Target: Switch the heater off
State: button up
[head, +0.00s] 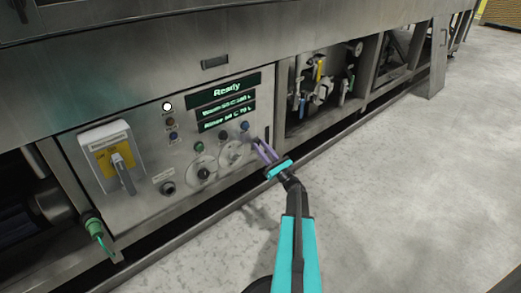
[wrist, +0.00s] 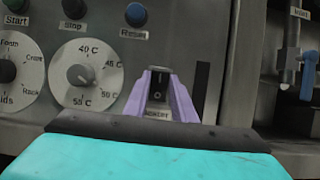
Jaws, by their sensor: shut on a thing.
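The heater switch (wrist: 157,88) is a small black rocker with a white mark and a circle on it. It sits low on the steel panel in the wrist view, above a small label (wrist: 157,114) that seems to read HEATER. My gripper's purple fingers (wrist: 158,82) stand on either side of the switch and are shut on it. In the head view my gripper (head: 261,146) reaches the lower right of the control panel, and the switch cannot be made out there. Which way the rocker is pressed is not clear.
A temperature dial (wrist: 86,76) is left of the switch, with a blue Reset button (wrist: 135,14) above. The display (head: 226,89) reads Ready. A yellow-backed isolator handle (head: 121,172) is at left. A valve recess (head: 322,85) opens at right. The floor (head: 415,180) is clear.

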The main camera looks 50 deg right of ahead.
jog(key=o, duration=1.1)
jog(key=shift+c, duration=0.2)
jog(key=shift+s, duration=0.15)
jog(key=shift+s+f+p, duration=0.2)
jog(key=shift+s+p, duration=0.1)
jog(key=shift+s, duration=0.2)
jog(key=p+v, duration=0.4)
jog(key=v, duration=0.8)
jog(key=shift+s+f, duration=0.2)
jog(key=shift+s, duration=0.05)
jog(key=shift+w+a+p, duration=0.1)
jog(key=shift+a+p, duration=0.05)
jog(key=shift+p, duration=0.15)
